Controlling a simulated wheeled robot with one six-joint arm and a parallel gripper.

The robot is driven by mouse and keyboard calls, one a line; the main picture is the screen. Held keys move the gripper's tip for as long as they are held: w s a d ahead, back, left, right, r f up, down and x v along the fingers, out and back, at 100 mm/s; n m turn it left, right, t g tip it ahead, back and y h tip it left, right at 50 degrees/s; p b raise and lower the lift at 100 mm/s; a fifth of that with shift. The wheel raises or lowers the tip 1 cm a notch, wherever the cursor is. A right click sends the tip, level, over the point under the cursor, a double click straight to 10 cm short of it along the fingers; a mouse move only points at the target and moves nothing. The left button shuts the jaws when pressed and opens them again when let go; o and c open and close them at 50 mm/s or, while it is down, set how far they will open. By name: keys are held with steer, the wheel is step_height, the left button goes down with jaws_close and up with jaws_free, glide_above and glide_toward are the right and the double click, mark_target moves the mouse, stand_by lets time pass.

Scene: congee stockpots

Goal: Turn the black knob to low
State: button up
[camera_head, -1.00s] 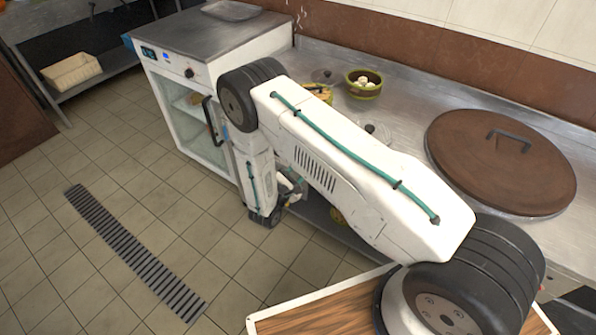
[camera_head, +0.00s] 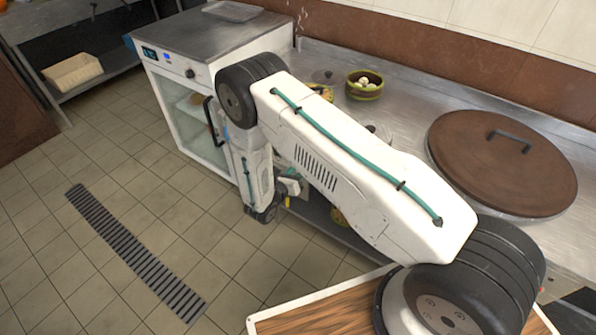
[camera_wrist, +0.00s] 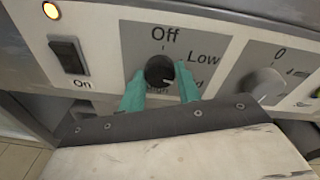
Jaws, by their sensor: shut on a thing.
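In the wrist view, the black knob (camera_wrist: 159,71) sits on a grey plate (camera_wrist: 214,32) of a control panel. "Off" is printed above it and "Low" to its upper right. The lower labels are partly covered by my fingers. My gripper (camera_wrist: 161,82) has one teal finger on each side of the knob and is shut on it. Where the knob's pointer aims is not clear. In the head view, my arm hides the panel and this knob.
A lit amber lamp (camera_wrist: 50,10) and a black rocker switch (camera_wrist: 68,55) marked "On" are left of the knob. A grey dial (camera_wrist: 264,86) is close on the right. In the head view, a white glass-fronted cabinet (camera_head: 170,70) stands beside the steel counter (camera_head: 400,110).

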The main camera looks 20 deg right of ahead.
steer(key=shift+f+n+g+h, duration=0.1)
steer(key=shift+n+g+h, duration=0.15)
steer(key=shift+n, duration=1.7)
steer(key=shift+f+n+g+h, duration=0.15)
steer(key=shift+n+g, duration=0.1)
steer(key=shift+n, duration=1.7)
steer(key=shift+r, duration=0.1)
steer(key=o, duration=1)
steer(key=shift+w, duration=0.1)
steer(key=v, duration=0.8)
